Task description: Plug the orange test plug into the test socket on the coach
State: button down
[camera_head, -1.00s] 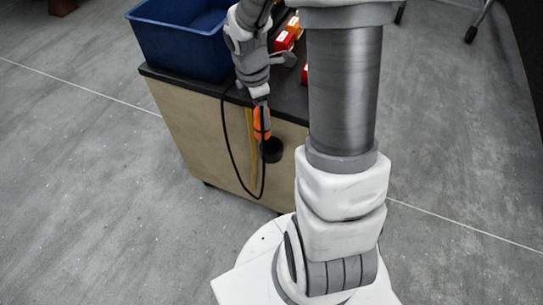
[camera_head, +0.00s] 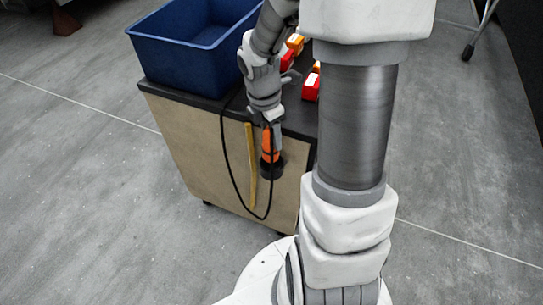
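The orange test plug (camera_head: 268,142) has an orange body and a wide black round end that points down. A black cable runs from it in a loop that hangs in front of the cart. My gripper (camera_head: 272,124) points down with its fingers around the upper part of the plug, and the plug hangs from it. The plug is in front of the cart's near side, close to its top edge. The fingertips are small and partly hidden. The coach and its test socket are not in view.
A wooden cart (camera_head: 200,150) with a dark top stands close beyond my base. A blue bin (camera_head: 190,45) and several red and orange boxes (camera_head: 311,85) are on it. A yellow strip (camera_head: 250,165) shows on its near side. Grey floor lies open on both sides.

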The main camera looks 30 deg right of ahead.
aim_at(272, 152)
jog(key=shift+f+b, duration=0.6)
jog(key=shift+f, duration=2.35)
jog(key=shift+f, duration=0.1)
jog(key=shift+f, duration=0.15)
jog(key=shift+c, duration=1.7)
grip_release()
jog(key=shift+b, duration=0.35)
jog(key=r+p, duration=0.2)
jog(key=r, duration=0.3)
jog(key=a+r+p, duration=0.1)
jog(key=r+p, duration=0.1)
jog(key=r, duration=0.4)
jog(key=r+p, duration=0.2)
jog(key=r, duration=0.4)
jog(key=shift+s+a+r, duration=0.2)
jog(key=shift+a+r, duration=0.05)
jog(key=shift+a, duration=0.05)
jog(key=s+a+r+m+t+p, duration=0.2)
jog(key=s+r+m, duration=0.4)
jog(key=r+m, duration=0.3)
jog(key=s+a+r+m+t+y+p, duration=0.1)
jog(key=s+a+r+m+t+p, duration=0.2)
jog(key=s+a+r+m, duration=0.3)
notch_tip(272, 152, up, 4)
jog(key=a+m+p, duration=0.1)
jog(key=m, duration=0.2)
jog(key=shift+m+t, duration=0.3)
jog(key=shift+m, duration=0.1)
